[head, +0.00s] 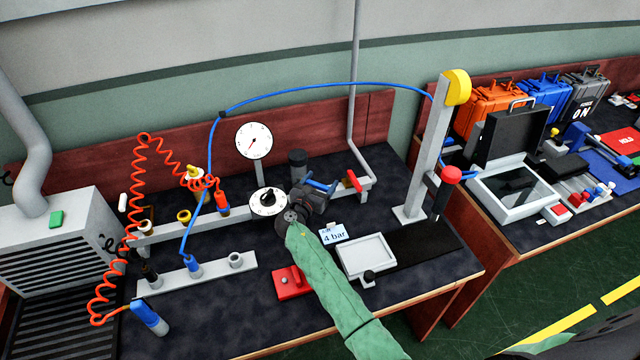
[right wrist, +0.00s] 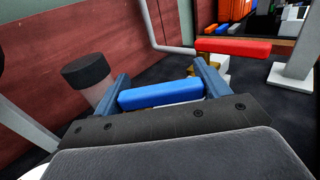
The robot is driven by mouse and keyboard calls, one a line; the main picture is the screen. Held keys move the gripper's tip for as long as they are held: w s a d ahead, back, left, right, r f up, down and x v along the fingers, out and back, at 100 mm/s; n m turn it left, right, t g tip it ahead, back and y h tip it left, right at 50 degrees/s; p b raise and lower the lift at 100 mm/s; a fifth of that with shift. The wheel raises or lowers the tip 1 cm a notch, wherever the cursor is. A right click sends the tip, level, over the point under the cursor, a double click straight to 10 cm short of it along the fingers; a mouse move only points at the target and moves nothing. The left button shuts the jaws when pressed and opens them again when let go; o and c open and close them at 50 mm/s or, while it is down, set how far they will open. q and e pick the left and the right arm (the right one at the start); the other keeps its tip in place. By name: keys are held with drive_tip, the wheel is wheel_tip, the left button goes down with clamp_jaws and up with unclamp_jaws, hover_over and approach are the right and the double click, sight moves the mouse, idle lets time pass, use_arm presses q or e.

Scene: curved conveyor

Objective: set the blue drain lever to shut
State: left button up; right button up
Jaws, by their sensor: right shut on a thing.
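The blue drain lever (right wrist: 160,95) lies crosswise between the two fingers of my right gripper (right wrist: 165,88) in the right wrist view. The fingers are shut on it, one at each end. In the head view my right gripper (head: 322,186) is at the bench pipe, just right of the white round dial (head: 268,201). There the gripper and wrist largely hide the lever and its valve. My left gripper is in neither view.
A red lever (head: 354,181) is close to the right of my gripper. A dark-capped cylinder (head: 297,163) stands just behind. A white tray (head: 366,254), a "4 bar" card (head: 333,234) and a red block (head: 291,282) lie nearer the front edge. A grey post (head: 428,160) stands at right.

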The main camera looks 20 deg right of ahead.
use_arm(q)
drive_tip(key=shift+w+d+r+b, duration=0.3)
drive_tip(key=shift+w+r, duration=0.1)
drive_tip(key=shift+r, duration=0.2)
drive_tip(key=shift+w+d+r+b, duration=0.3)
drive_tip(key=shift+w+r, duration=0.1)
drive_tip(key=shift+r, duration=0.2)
use_arm(e)
drive_tip(key=shift+s+a+r+m+g+h, duration=0.1)
drive_tip(key=shift+s+m+g+h, duration=0.1)
drive_tip(key=shift+m+g+h, duration=0.65)
drive_tip(key=shift+s+a+m+g+h, duration=0.1)
drive_tip(key=shift+s+m+g+h, duration=0.1)
drive_tip(key=shift+m+g+h, duration=0.65)
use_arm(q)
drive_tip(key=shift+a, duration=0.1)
use_arm(e)
drive_tip(key=shift+y, duration=0.3)
drive_tip(key=o, duration=1.4)
